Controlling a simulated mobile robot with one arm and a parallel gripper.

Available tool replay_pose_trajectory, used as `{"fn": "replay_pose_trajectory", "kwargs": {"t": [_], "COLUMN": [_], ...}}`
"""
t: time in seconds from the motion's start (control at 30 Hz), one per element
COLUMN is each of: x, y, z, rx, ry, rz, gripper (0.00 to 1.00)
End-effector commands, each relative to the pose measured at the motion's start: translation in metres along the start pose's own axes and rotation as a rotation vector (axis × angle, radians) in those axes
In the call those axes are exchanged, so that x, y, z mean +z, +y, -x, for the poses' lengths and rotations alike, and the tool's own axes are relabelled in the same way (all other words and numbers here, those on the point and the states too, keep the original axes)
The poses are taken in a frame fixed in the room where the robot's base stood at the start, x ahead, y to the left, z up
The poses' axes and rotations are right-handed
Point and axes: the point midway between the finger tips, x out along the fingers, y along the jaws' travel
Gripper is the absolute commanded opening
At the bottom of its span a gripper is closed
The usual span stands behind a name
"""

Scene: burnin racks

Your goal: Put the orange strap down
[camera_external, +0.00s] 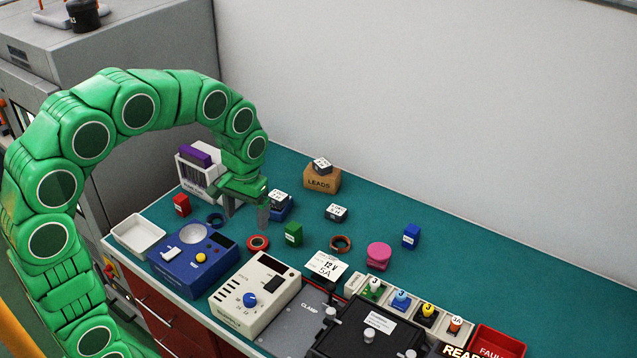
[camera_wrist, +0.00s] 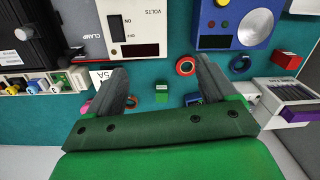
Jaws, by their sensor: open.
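An orange-brown ring (camera_external: 341,250), which looks like the orange strap, lies flat on the green bench top, right of the green block (camera_external: 293,233). My gripper (camera_external: 246,219) points down over the bench, well to the left of that ring, with its fingers apart. In the wrist view the fingers (camera_wrist: 160,72) are spread with nothing between their tips. The green block shows beyond the gap there. A reddish bit beside the left finger in that view may be the orange ring; I cannot tell.
A red ring (camera_external: 258,250) and a blue ring (camera_external: 208,220) lie near my gripper. A blue device (camera_external: 170,262), a white meter (camera_external: 235,300) and a white tray (camera_external: 138,220) line the front. A LEADS box (camera_external: 321,184) and a pink disc (camera_external: 378,250) stand farther right. The back right bench is clear.

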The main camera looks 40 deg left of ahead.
Motion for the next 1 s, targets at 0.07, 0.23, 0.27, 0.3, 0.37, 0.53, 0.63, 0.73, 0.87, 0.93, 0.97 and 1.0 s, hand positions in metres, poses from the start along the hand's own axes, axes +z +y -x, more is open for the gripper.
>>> {"fn": "replay_pose_trajectory", "kwargs": {"t": [0.07,0.23,0.27,0.3,0.37,0.53,0.63,0.73,0.87,0.93,0.97,1.0], "x": [0.021,0.066,0.074,0.085,0.101,0.147,0.173,0.199,0.226,0.237,0.24,0.244], "y": [-0.01,-0.029,-0.032,-0.036,-0.042,-0.057,-0.065,-0.071,-0.076,-0.078,-0.079,-0.08], "z": [0.004,0.005,0.004,0.003,0.002,-0.003,-0.007,-0.013,-0.019,-0.023,-0.024,-0.025], "rx": [0.002,0.002,0.002,0.003,0.004,0.007,0.009,0.013,0.021,0.021,0.021,0.021], "ry": [-0.003,-0.023,-0.027,-0.033,-0.039,-0.059,-0.069,-0.08,-0.085,-0.093,-0.095,-0.097], "rz": [-0.008,-0.034,-0.039,-0.045,-0.055,-0.082,-0.1,-0.118,-0.143,-0.151,-0.153,-0.155], "gripper": [0.84,0.84,0.84,0.84,0.84,0.84,0.84,0.84,0.84,0.84,0.84,0.84]}}
